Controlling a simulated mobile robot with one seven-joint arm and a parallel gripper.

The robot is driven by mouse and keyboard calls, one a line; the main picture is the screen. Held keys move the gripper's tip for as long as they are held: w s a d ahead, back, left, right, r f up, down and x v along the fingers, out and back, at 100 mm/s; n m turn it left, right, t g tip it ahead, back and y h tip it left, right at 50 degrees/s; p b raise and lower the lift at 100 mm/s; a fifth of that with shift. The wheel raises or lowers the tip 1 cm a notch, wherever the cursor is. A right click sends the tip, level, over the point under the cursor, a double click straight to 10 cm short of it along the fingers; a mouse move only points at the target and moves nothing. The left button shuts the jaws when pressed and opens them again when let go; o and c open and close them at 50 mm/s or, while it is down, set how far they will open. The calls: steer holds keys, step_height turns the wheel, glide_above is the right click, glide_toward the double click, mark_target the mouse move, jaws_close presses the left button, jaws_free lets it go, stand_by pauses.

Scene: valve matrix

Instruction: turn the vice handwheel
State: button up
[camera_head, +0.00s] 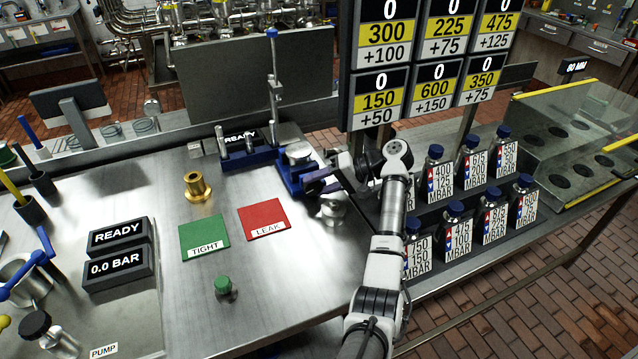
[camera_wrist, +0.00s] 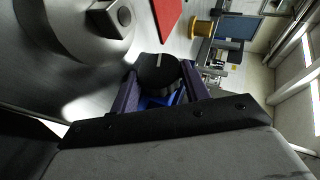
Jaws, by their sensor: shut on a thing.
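The blue vice (camera_head: 290,178) stands on the steel bench near its right side, with a round silver part (camera_head: 299,151) at its top. My gripper (camera_head: 318,181) reaches in from the right at the vice's right side. In the wrist view, the fingers of my gripper (camera_wrist: 158,82) are shut on a black round handwheel (camera_wrist: 157,70) with a pale mark on its face, one finger on each side. Some blue of the vice shows below and between the fingers. In the head view the handwheel is largely hidden by my gripper.
A silver fitting (camera_head: 334,210) stands close below my gripper, and its hex top looms in the wrist view (camera_wrist: 110,18). Green (camera_head: 204,236) and red (camera_head: 264,218) pads, a brass piece (camera_head: 198,187) and a green button (camera_head: 223,287) lie left. Labelled bottles (camera_head: 453,215) stand right.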

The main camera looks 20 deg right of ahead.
steer(key=shift+d+y, duration=0.1)
steer(key=shift+y, duration=0.2)
steer(key=o, duration=1)
steer(key=shift+f, duration=0.1)
steer(key=shift+s+d, duration=0.1)
